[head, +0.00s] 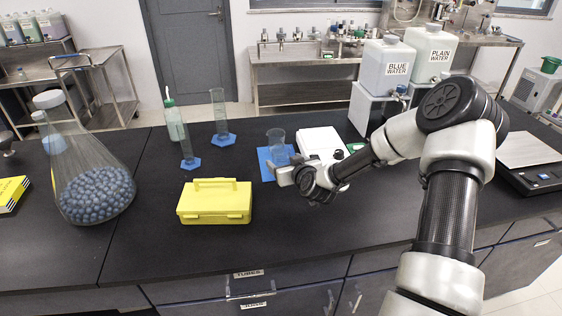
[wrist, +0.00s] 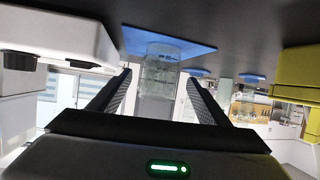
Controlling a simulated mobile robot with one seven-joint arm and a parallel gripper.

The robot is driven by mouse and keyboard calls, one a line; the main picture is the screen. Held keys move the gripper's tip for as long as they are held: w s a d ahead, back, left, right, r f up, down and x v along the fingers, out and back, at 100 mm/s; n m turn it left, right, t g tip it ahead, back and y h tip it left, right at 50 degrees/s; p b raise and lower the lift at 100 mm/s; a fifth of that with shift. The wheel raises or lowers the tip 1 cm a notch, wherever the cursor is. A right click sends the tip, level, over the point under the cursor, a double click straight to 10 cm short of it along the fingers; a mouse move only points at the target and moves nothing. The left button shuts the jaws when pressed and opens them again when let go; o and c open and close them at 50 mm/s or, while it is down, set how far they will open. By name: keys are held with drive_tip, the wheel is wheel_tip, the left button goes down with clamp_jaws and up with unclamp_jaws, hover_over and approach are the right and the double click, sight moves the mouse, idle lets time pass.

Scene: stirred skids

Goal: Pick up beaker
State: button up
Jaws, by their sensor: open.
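The clear glass beaker (head: 277,140) stands upright on a flat blue mat (head: 265,170) on the black bench, right of the yellow box. My gripper (head: 285,172) is open and low over the bench, just in front of the beaker in the head view, hiding its lower part. The wrist view is upside down. There the beaker (wrist: 165,65) appears between the two dark fingers, beyond or between their tips; I cannot tell how deep it sits. Nothing is seen gripped.
A yellow box (head: 214,203) stands left of my gripper. Two graduated cylinders (head: 219,112) (head: 186,148) and a green bottle (head: 174,120) stand behind it. A white block (head: 320,141) is right of the beaker. A large flask (head: 90,185) is far left. The front bench is clear.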

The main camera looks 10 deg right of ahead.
drive_tip(key=x, duration=0.5)
drive_tip(key=shift+s+f, duration=0.1)
drive_tip(key=c, duration=1.2)
drive_tip(key=shift+o, duration=0.2)
